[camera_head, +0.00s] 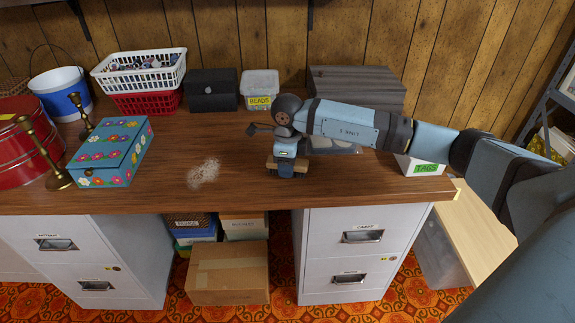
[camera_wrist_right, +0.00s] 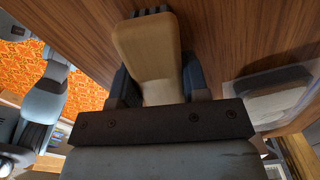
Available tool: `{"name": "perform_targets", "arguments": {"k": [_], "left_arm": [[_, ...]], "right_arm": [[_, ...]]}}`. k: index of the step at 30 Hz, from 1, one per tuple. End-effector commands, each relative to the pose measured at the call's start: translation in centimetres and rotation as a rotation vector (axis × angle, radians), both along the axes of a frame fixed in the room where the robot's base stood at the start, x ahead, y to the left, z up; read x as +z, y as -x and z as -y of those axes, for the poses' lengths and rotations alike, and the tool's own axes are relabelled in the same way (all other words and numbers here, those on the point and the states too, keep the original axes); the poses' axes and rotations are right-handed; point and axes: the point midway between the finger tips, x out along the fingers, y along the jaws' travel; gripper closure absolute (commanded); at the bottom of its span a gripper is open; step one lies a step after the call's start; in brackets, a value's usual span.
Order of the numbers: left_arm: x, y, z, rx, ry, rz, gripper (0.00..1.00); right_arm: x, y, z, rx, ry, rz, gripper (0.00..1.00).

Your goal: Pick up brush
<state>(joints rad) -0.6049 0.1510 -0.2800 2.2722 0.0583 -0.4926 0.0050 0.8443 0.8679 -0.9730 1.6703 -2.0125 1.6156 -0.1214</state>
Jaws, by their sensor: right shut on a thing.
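The brush shows as a tan wooden block in the right wrist view (camera_wrist_right: 147,45), between the two dark fingers of my right gripper (camera_wrist_right: 158,85). In the head view my right gripper (camera_head: 287,168) points down near the front edge of the wooden desk (camera_head: 235,150), shut on the brush. The brush shows only in small part there; its bristles are hidden. I cannot tell whether the brush touches the desk. My left gripper is not in view.
A pale dusty patch (camera_head: 203,173) lies left of the gripper. A flowered box (camera_head: 110,150) and brass candlesticks (camera_head: 45,155) stand further left. A clear container (camera_head: 335,146) and a white TAGS box (camera_head: 418,166) are to the right. Baskets and boxes line the back.

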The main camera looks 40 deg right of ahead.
Motion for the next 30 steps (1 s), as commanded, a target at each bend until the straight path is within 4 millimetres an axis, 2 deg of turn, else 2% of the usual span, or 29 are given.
{"name": "perform_targets", "arguments": {"k": [5, 8, 11, 21, 25, 30], "left_arm": [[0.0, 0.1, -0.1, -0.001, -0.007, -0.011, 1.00], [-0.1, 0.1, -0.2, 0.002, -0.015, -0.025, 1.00], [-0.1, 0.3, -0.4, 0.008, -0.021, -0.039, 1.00], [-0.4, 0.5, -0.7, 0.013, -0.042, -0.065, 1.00], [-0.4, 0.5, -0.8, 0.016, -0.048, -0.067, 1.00], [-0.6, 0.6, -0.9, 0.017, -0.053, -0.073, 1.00]], "right_arm": [[1.4, -0.1, 0.0, 0.000, -0.001, 0.004, 0.82], [2.9, 0.0, 0.0, 0.001, 0.000, 0.003, 0.82], [5.2, -0.1, 0.0, 0.000, 0.000, 0.006, 0.82], [14.9, -0.1, 0.0, 0.001, 0.000, 0.004, 0.82], [17.5, -0.1, 0.0, 0.000, 0.000, 0.003, 0.82], [19.4, 0.0, 0.0, 0.000, -0.001, 0.001, 0.82]]}}
